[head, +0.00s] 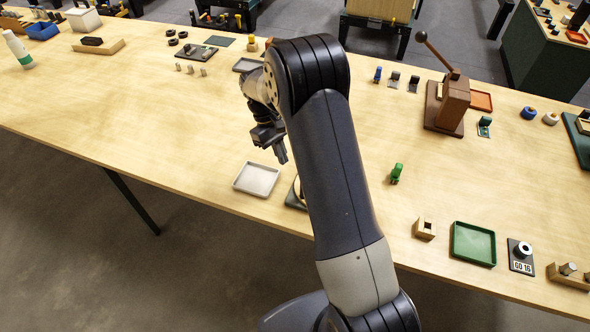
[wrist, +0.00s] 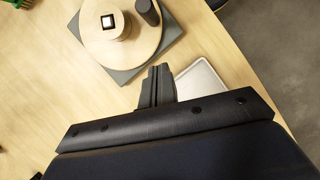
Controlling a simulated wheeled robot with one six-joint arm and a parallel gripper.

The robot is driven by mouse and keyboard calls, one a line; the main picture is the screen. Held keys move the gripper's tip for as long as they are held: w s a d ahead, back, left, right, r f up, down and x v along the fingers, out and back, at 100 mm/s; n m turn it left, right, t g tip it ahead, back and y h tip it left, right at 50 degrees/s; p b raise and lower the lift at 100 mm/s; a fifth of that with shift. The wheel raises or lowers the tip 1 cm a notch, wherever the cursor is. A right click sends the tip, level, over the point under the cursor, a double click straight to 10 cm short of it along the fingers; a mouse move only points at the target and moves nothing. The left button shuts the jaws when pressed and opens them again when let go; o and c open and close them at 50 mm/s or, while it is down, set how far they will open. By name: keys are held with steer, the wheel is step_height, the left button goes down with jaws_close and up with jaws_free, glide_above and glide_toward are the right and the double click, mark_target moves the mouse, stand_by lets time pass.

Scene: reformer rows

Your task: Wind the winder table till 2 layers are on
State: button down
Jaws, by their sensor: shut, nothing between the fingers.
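The winder table shows in the wrist view as a round pale wooden disc (wrist: 118,47) on a grey square base (wrist: 126,74). A small square post with a white top (wrist: 109,21) stands on the disc, and a dark upright knob (wrist: 148,12) stands near its edge. I cannot tell any layers on it. In the head view my arm hides most of the winder; only an edge of its base (head: 292,199) shows. My gripper (head: 282,156) is shut and empty above the bench. In the wrist view its closed fingers (wrist: 158,72) point toward the winder, apart from the knob.
A pale tray (head: 257,180) lies left of the winder. A green object (head: 397,173), a wooden block (head: 425,230), a green tray (head: 473,244) and a small counter (head: 521,256) stand to the right. A brown lever press (head: 450,102) stands farther back. The bench's left middle is clear.

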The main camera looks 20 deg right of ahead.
steer(key=s+d+f, duration=0.1)
steer(key=s+f+p, duration=0.1)
steer(key=s, duration=0.1)
steer(key=shift+s+d+f, duration=0.15)
steer(key=shift+d+f, duration=0.25)
steer(key=shift+s+d+f+p, duration=0.15)
steer(key=shift+s+d+p, duration=0.25)
steer(key=shift+s, duration=0.25)
steer(key=shift+s+n+b, duration=0.3)
steer(key=shift+s+n, duration=0.15)
steer(key=shift+n, duration=0.25)
